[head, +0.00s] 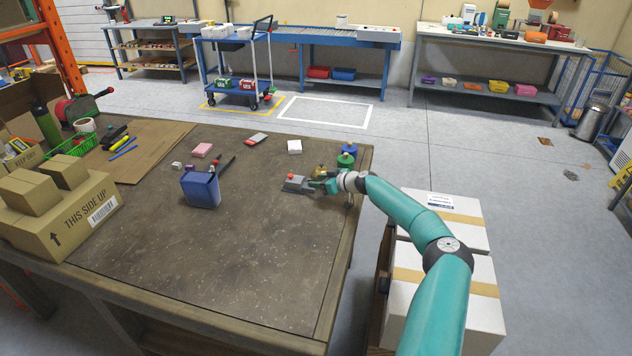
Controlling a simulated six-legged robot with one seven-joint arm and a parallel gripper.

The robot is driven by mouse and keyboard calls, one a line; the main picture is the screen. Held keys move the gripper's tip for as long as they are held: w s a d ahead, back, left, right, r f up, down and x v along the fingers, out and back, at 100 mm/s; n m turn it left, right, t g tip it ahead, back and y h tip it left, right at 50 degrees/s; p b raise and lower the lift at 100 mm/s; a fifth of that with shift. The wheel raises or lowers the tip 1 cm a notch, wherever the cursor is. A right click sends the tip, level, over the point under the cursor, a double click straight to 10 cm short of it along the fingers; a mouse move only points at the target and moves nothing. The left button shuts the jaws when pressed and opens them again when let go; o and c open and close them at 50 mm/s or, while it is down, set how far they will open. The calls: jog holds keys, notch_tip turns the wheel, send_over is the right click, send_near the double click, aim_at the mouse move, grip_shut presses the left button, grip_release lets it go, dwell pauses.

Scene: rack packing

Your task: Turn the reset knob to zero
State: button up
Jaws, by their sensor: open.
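My gripper (315,186) is low over the right side of the brown worktable (250,270), reached by my teal arm from the right. It is open, with its fingers pointing left. A small grey device (296,185) with a red part on top sits right at the fingertips; whether they touch cannot be told. The red part may be the reset knob, but no markings or dial position can be read at this size. A small yellowish object (321,171) stands just behind the gripper.
Green objects (346,160) stand behind my wrist near the table's right edge. Cardboard boxes (70,215) stand at left. The table's front middle is clear.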

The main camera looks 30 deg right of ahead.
jog(key=shift+x, duration=0.8)
grip_shut()
